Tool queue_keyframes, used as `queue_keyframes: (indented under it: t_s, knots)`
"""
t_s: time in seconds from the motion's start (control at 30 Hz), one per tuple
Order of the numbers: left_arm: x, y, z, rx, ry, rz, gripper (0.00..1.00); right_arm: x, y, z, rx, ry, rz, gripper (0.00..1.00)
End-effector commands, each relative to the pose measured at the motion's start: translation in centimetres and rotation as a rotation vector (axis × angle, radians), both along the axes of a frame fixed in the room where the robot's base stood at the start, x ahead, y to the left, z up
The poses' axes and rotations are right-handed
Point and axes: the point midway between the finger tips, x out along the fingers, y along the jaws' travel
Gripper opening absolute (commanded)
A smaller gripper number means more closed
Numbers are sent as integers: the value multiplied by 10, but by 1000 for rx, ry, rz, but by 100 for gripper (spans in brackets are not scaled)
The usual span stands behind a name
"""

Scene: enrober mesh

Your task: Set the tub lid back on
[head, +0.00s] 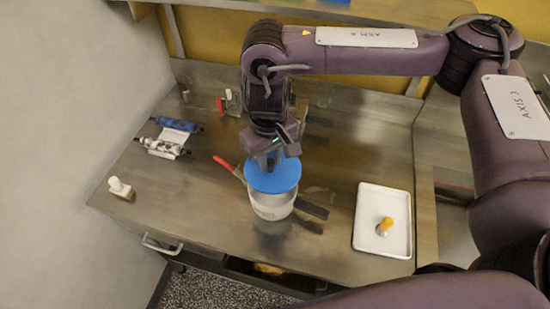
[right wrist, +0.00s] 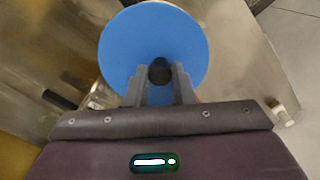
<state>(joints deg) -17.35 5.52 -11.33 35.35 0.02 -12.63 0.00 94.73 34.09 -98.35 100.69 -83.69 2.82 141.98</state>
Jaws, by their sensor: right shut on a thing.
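The blue round lid (head: 272,178) is at the top of the white tub (head: 271,207) on the steel bench. My right gripper (head: 270,160) points down and is shut on the lid's knob. In the right wrist view, the gripper (right wrist: 160,78) holds the dark knob (right wrist: 160,71) at the middle of the blue lid (right wrist: 152,35). The lid hides the tub's opening, and I cannot tell whether it rests on the rim or is slightly above it. My left gripper is not in view.
Red-handled pliers (head: 224,163) lie just left of the tub, and a dark flat tool (head: 311,208) lies to its right. Blue and white rolls (head: 178,124) and a brush (head: 120,187) lie left. The front left bench is clear.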

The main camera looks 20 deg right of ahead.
Motion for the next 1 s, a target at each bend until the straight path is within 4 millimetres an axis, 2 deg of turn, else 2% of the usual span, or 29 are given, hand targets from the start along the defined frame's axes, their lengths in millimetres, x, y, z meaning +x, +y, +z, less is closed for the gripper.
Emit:
queue_keyframes:
  t_s: [0.2, 0.27, 0.33, 0.4, 0.57, 1.0]
  knots:
    - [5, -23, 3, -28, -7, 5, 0, 0, 0, 1, 1, 0, 0, 0]
    - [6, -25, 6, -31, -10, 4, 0, 0, 0, 2, 1, 0, 0, 0]
    - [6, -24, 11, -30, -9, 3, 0, -1, 0, 3, 1, 0, -1, 0]
    - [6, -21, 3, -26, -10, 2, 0, -1, 0, -8, 1, 1, -1, 0]
    - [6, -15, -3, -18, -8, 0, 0, -1, 0, -21, 1, 1, -2, 0]
    - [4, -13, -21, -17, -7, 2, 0, -1, 0, -54, 1, 0, -1, 0]
